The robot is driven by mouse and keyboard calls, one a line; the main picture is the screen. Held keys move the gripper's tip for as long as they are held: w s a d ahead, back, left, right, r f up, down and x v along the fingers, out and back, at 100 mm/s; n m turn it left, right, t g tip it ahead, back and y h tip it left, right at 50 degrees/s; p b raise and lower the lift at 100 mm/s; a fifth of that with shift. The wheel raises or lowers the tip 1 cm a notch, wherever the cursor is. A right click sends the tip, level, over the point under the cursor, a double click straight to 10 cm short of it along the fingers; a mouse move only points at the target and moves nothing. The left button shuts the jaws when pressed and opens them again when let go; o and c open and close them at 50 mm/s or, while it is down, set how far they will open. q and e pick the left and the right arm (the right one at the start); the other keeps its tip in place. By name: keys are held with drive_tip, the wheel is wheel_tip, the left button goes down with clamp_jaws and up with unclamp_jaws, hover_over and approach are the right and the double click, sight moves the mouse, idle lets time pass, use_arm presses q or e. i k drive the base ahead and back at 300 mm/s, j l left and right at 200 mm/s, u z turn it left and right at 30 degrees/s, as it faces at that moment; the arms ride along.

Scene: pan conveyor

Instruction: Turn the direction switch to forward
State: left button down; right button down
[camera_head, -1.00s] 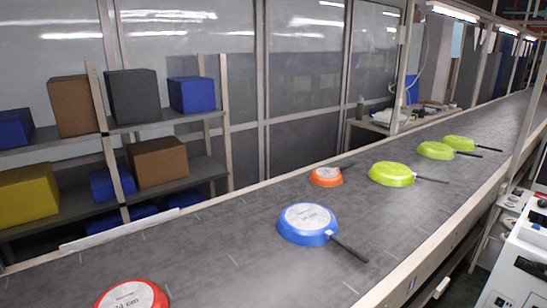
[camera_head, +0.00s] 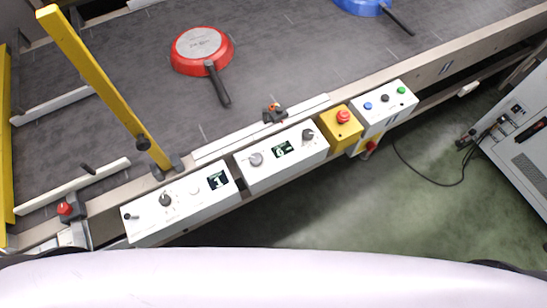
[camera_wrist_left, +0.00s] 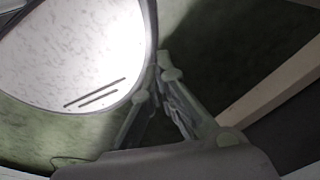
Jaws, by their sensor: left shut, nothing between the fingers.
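Control boxes are mounted along the conveyor's near edge in the head view. The left white box (camera_head: 180,203) has a dark knob (camera_head: 165,199), a small toggle (camera_head: 130,216) and a display. The middle white box (camera_head: 282,156) has a grey knob (camera_head: 256,159), a display and a dark knob (camera_head: 307,134). The labels are too small to tell which one is the direction switch. My left gripper (camera_wrist_left: 165,75) shows only in the left wrist view, shut and empty, with no control box visible near it. My right gripper is in neither view.
A yellow box with a red emergency button (camera_head: 343,117) and a white button box (camera_head: 385,108) sit to the right. A yellow post (camera_head: 100,85) rises at the left. A red pan (camera_head: 201,52) and a blue pan (camera_head: 360,6) lie on the belt. Green floor is clear below.

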sight(255, 158)
drive_tip(key=i+l, duration=0.1)
drive_tip(key=l, duration=0.15)
drive_tip(key=l+u, duration=0.15)
drive_tip(key=u, duration=0.2)
drive_tip(key=i+l+u, duration=0.1)
drive_tip(key=l+u, duration=0.25)
drive_tip(key=u, duration=0.85)
drive_tip(key=l, duration=0.1)
